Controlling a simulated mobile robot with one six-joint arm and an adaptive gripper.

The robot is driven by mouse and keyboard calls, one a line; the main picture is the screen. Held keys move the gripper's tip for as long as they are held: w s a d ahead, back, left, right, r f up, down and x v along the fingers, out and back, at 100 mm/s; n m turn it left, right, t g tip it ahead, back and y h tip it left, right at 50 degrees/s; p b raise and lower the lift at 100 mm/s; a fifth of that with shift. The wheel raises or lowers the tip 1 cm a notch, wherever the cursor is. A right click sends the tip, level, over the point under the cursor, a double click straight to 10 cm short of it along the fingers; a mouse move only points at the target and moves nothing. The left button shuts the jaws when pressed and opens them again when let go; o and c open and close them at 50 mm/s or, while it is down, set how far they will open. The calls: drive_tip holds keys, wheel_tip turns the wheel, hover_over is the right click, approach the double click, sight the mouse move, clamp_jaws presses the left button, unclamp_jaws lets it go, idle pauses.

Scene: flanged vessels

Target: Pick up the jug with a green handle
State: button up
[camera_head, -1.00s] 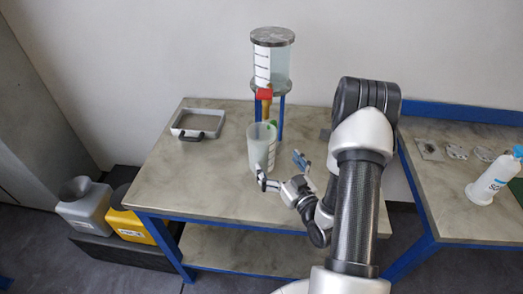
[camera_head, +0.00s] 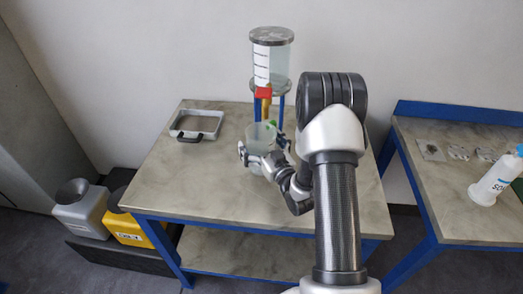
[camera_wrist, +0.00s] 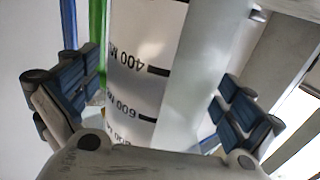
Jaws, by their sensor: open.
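The jug (camera_head: 262,133) is a translucent grey vessel standing on the table below the flanged vessel. A bit of its green handle (camera_head: 273,124) shows at its upper right in the head view. In the wrist view the jug (camera_wrist: 185,75) fills the middle, with volume marks on a white scale, and a green strip (camera_wrist: 97,40) runs along its left. My gripper (camera_head: 264,155) is open, with one finger on each side of the jug. In the wrist view both blue-padded fingers of my gripper (camera_wrist: 155,110) flank the jug, and contact cannot be told.
A flanged vessel (camera_head: 281,62) with a red-handled valve (camera_head: 263,92) stands on blue legs right behind the jug. A grey tray (camera_head: 197,125) lies at the table's back left. The table's (camera_head: 165,180) front left is clear.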

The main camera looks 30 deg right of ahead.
drive_tip(key=shift+c, duration=0.2)
drive_tip(key=shift+r, duration=0.1)
drive_tip(key=c, duration=1.3)
